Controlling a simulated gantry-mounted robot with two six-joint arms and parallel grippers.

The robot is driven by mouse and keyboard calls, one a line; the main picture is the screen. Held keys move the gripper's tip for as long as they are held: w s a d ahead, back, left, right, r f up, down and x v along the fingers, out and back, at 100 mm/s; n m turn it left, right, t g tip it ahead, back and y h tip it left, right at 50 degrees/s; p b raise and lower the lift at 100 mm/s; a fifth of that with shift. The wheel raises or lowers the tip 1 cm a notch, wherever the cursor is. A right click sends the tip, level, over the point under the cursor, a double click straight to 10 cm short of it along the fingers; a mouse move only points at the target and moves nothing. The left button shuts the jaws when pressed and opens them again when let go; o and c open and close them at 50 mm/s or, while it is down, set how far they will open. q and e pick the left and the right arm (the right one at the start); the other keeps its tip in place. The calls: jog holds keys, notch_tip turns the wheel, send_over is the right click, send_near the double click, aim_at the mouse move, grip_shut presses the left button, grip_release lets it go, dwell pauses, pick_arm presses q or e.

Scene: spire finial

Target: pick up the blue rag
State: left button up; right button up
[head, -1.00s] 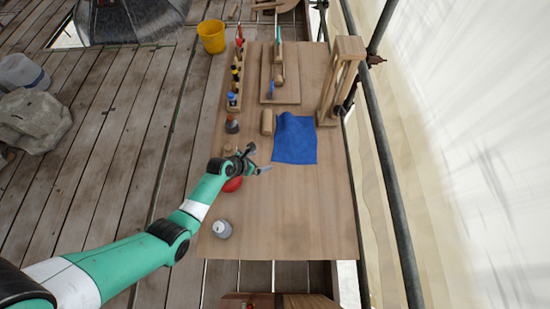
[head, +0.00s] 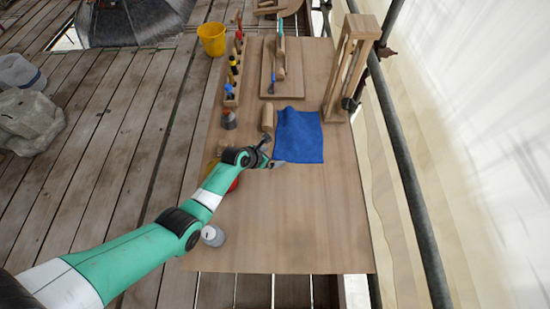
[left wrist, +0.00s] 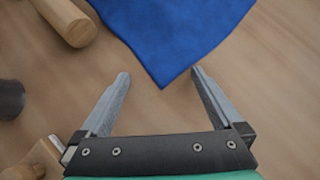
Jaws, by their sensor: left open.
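The blue rag (head: 299,136) lies on the wooden table, partly rumpled at its top left edge. It also shows in the left wrist view (left wrist: 175,35), where one corner points down between my fingers. My left gripper (head: 272,152) is open and empty at the rag's lower left corner in the head view. In the left wrist view the left gripper (left wrist: 158,82) has its two fingers spread, with the rag's corner just reaching between the tips. I cannot tell its height above the table. My right gripper is not in view.
A wooden cylinder (head: 267,118) lies just left of the rag. A tool rack (head: 232,92), a board with tools (head: 283,88) and a wooden frame (head: 350,65) stand farther back. A red item (head: 233,185) and grey jar (head: 212,236) are near my arm. The table's front right is clear.

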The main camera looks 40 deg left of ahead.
pick_arm(q)
jog(key=shift+f, duration=0.1)
jog(key=shift+c, duration=0.3)
grip_shut()
dwell(0.9)
